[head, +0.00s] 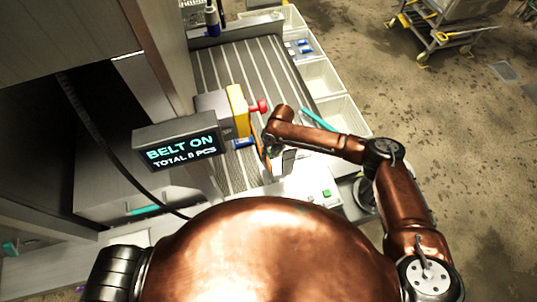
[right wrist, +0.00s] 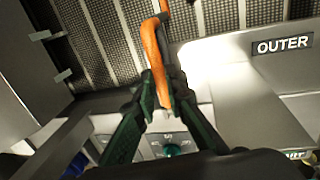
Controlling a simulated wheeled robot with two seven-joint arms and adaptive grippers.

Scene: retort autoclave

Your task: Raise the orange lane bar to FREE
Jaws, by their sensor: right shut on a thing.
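The orange lane bar (right wrist: 154,50) stands out in the right wrist view, running from the top edge down between my fingers. In the head view only a thin orange strip of it (head: 262,152) shows beside my wrist. My right gripper (right wrist: 160,90) is shut on the bar, with one dark green finger on each side. In the head view my right arm reaches in from the right, and its links hide most of the gripper. A label reading OUTER (right wrist: 283,46) is on a pale panel to the right of the bar. My left gripper is not in view.
A striped conveyor (head: 240,75) runs away from me, with white bins (head: 322,78) along its right side. A display (head: 178,146) reads BELT ON. Open floor lies at right.

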